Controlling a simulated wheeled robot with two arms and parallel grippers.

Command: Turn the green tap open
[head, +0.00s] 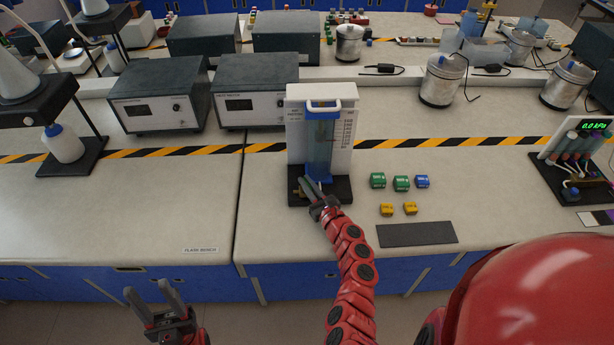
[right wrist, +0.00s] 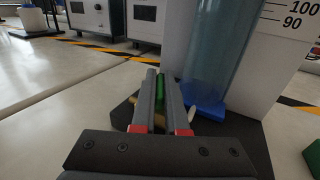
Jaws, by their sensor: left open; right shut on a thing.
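The green tap (right wrist: 159,88) shows as a green strip between the fingers of my right gripper (right wrist: 160,90) in the right wrist view. The right gripper is shut on it. A bit of brass fitting (right wrist: 133,121) shows just beside the fingers. In the head view my right gripper (head: 311,188) is at the front left foot of the apparatus (head: 346,130), a white scaled board with a blue water column (head: 320,145) on a black base. The fingers hide most of the tap there, so its angle cannot be told. My left gripper (head: 156,303) is open and empty in front of the bench.
Green blocks (head: 401,183), a blue block (head: 422,181) and yellow blocks (head: 387,209) lie right of the apparatus. A dark mat (head: 417,234) lies in front of them. Grey meter boxes (head: 253,103) stand behind left. The bench left of the apparatus is clear.

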